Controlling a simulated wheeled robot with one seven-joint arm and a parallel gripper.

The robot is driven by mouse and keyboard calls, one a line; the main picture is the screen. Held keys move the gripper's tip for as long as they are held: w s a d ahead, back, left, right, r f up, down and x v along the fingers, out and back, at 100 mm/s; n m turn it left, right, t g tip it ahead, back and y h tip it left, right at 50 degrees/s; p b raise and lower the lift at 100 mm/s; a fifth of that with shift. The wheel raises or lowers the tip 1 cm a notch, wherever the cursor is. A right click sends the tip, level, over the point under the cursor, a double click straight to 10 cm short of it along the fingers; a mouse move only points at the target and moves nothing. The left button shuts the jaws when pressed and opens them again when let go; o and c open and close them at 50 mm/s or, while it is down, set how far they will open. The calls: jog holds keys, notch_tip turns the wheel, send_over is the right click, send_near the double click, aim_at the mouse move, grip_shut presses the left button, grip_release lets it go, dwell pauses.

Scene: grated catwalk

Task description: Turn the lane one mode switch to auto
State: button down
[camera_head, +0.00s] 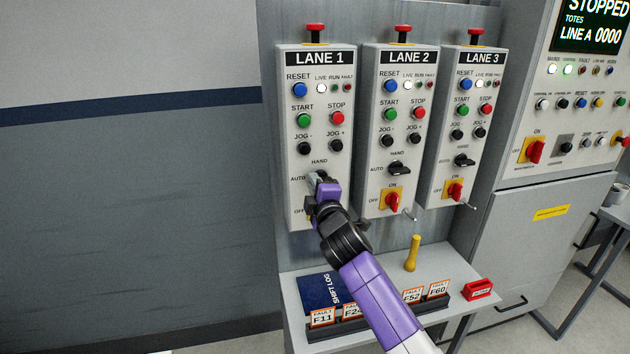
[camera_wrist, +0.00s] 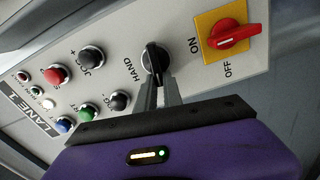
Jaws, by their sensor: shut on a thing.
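The lane one mode switch is a black knob (camera_wrist: 154,60) on the light grey LANE 1 panel (camera_head: 320,165). The wrist view shows it beside the HAND label, its bar lying roughly across the panel. Its pointing end is unclear. My gripper (camera_head: 317,182) is at this switch in the head view, and its two grey fingers (camera_wrist: 160,90) are shut on the knob in the wrist view. The AUTO label (camera_head: 298,178) is left of the switch in the head view. My gripper hides most of the knob there.
A red and yellow ON/OFF switch (camera_wrist: 228,38) is close beside the knob. Jog buttons (camera_wrist: 119,100) are on its other side. LANE 2 (camera_head: 398,130) and LANE 3 (camera_head: 462,130) panels stand to the right. A shelf below holds fault cards (camera_head: 438,289) and a yellow-handled tool (camera_head: 412,253).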

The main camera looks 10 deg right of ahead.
jog(key=shift+a+f+n, duration=0.1)
jog(key=shift+f+n, duration=0.1)
jog(key=shift+n, duration=0.7)
jog(key=shift+f, duration=0.1)
jog(key=c, duration=1.5)
grip_release()
jog(key=shift+s, duration=3.9)
